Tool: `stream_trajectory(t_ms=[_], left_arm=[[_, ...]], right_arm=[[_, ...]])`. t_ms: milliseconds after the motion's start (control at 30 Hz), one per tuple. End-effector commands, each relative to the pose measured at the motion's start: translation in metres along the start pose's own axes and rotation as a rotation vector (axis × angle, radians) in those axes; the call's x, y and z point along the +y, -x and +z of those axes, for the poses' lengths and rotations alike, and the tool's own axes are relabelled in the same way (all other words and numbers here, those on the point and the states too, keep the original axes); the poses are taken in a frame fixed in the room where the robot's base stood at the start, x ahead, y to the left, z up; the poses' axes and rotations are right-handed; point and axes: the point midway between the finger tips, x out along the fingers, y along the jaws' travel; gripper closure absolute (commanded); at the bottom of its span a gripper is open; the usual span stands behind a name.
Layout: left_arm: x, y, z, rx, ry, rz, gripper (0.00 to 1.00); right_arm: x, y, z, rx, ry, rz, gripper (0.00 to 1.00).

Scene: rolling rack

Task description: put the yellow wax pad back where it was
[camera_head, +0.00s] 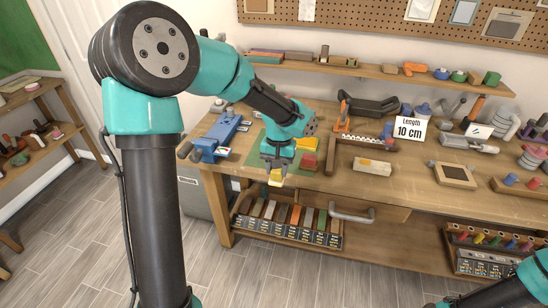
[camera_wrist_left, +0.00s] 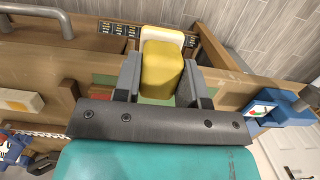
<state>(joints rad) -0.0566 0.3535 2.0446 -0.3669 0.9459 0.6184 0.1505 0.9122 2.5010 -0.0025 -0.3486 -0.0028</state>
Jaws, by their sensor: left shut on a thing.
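The yellow wax pad (camera_head: 275,179) is between the fingers of my left gripper (camera_head: 277,171), held near the front edge of the workbench. In the left wrist view the yellow pad (camera_wrist_left: 162,72), with a pale part at its far end, sits between the two grey fingers (camera_wrist_left: 160,80). Below the bench top, a wooden rack (camera_head: 232,230) holds a row of coloured pads in labelled slots, and the held pad is above it. Part of the rack and its dark labels (camera_wrist_left: 112,28) shows in the left wrist view, partly hidden by the pad. My right gripper is out of view.
A grey handle (camera_head: 352,217) juts out right of the rack. A second rack (camera_head: 455,262) stands at lower right.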

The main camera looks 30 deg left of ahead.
Motion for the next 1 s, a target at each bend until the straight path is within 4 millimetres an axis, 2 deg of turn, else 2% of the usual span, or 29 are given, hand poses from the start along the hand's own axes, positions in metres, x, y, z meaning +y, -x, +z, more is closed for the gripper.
stream_trajectory(t_ms=[167, 700, 833, 1000], left_arm=[[-0.005, 0.001, -0.019, -0.001, 0.002, 0.000, 0.84], [-0.033, 0.006, -0.124, 0.000, 0.003, 0.000, 0.84], [-0.038, 0.007, -0.141, 0.000, 0.002, 0.000, 0.84], [-0.039, 0.008, -0.148, 0.000, 0.000, 0.000, 0.84]], right_arm=[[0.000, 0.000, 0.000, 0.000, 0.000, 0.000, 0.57], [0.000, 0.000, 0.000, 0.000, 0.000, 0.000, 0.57], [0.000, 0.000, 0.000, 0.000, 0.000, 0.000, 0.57], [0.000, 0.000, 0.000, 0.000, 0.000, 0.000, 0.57]])
